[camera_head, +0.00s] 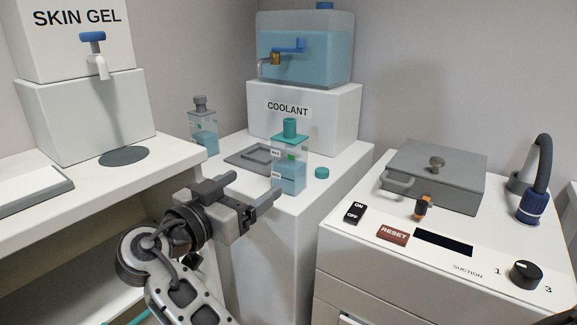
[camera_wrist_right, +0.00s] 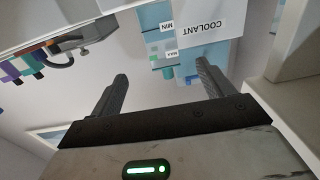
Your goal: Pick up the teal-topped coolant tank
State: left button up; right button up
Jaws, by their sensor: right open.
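The teal-topped coolant tank (camera_head: 289,175) stands upright on the white counter (camera_head: 345,160), a clear box with blue liquid and MAX and MIN labels. It also shows in the right wrist view (camera_wrist_right: 157,38), upside down, beyond the fingers and between them. My right gripper (camera_head: 256,186) is open and empty, in front of and a little left of the tank in the head view. Its two fingers (camera_wrist_right: 163,82) are spread, with the tank apart from them. My left gripper is not in view.
A grey-topped tank (camera_head: 203,132) stands at the left, near a grey tray (camera_head: 245,159). A small teal cap (camera_head: 322,172) lies right of the teal-topped tank. The COOLANT dispenser (camera_head: 303,90) stands behind. A suction unit (camera_head: 432,180) is at the right, the skin gel shelf (camera_head: 170,160) at the left.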

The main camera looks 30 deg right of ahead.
aim_at(285, 163)
jog(key=p+x, duration=0.2)
jog(key=x, duration=0.7)
jog(key=shift+d, duration=0.2)
jog(key=p+x, duration=0.1)
jog(key=x, duration=0.4)
jog(key=shift+w+d+f+p, duration=0.1)
jog(key=shift+w+p, duration=0.15)
jog(key=shift+p, duration=0.1)
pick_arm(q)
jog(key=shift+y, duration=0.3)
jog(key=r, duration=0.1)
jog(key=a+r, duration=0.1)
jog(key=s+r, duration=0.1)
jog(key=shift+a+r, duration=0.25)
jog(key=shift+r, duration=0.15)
pick_arm(e)
jog(key=shift+w+d, duration=0.2)
jog(key=shift+d, duration=0.2)
jog(key=c, duration=1.3)
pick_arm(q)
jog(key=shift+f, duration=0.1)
